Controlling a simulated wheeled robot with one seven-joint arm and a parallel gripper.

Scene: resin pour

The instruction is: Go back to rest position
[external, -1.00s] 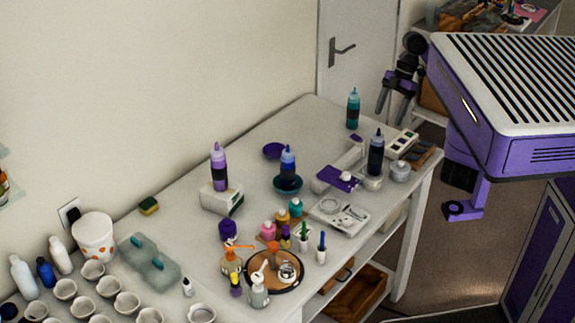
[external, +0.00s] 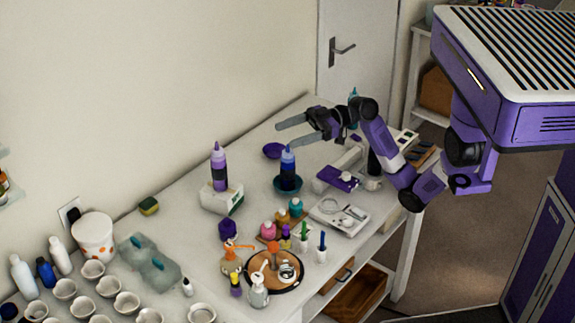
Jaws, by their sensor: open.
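My gripper (external: 284,136) is open and empty above the back right part of the white table (external: 215,146). Its two grey fingers point left, towards the wall. They hang near a purple bowl (external: 273,151) and a blue bottle (external: 288,160) that stands in a dark teal bowl (external: 287,185). My arm reaches in from the right and partly hides a teal bottle (external: 353,98) and a dark bottle (external: 374,162).
A purple bottle (external: 219,168) stands on a white box (external: 222,200). A round wooden tray (external: 266,285) holds small tools in front. Several white cups and a spotted bucket (external: 93,236) fill the table's left end.

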